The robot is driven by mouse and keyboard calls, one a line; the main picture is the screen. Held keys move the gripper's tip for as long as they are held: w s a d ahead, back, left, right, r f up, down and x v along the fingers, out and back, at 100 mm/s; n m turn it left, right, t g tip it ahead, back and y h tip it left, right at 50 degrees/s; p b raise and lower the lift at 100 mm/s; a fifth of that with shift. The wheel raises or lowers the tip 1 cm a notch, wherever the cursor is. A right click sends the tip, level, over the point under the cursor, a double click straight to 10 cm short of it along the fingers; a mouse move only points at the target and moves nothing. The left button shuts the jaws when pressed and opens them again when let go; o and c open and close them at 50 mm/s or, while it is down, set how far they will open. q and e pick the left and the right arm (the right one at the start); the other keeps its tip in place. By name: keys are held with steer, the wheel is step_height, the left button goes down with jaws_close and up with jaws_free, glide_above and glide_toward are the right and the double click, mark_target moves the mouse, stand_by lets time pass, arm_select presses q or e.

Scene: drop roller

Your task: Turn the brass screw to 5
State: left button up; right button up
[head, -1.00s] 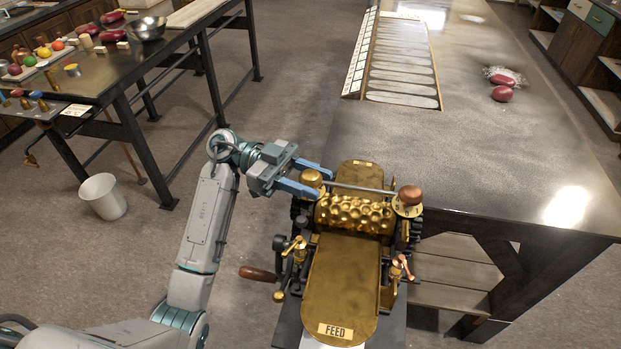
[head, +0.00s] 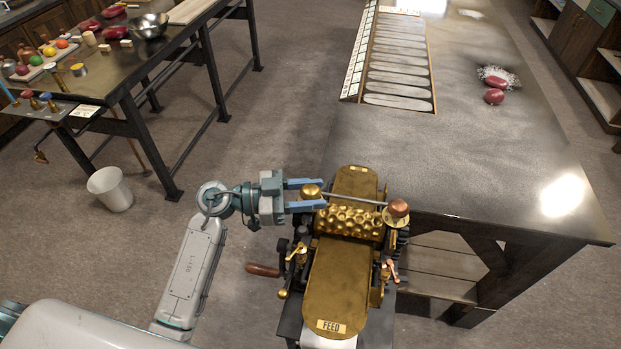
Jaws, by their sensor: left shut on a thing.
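The drop roller machine stands at the table's near left end, with a dimpled brass roller (head: 350,222) across it and a long brass feed plate (head: 338,285) marked FEED. The round brass screw head (head: 311,191) is at the roller's left end. My left gripper (head: 319,194) reaches in from the left, with its two blue fingers on either side of this head, shut on it. A copper-coloured knob (head: 399,207) sits on a round brass dial at the right end. The dial's numbers are too small to read. My right gripper is not in view.
A dark-handled crank (head: 263,270) sticks out left of the machine. A long dark table (head: 470,150) extends behind, with a slotted tray (head: 400,70) and red candies (head: 494,96). A white bucket (head: 110,190) stands on the floor beside the left bench (head: 115,85).

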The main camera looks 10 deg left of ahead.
arm_select(q)
steer(key=shift+n+t+y+p, duration=0.35)
steer(key=shift+n+t, duration=0.25)
steer(key=shift+t, duration=0.3)
steer(key=shift+n+t+y, duration=0.45)
steer(key=shift+n+t, duration=0.15)
steer(key=shift+t, duration=0.2)
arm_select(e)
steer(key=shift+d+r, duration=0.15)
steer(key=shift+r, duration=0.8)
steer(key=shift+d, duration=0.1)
arm_select(q)
steer(key=shift+f, duration=0.1)
steer(key=o, duration=0.9)
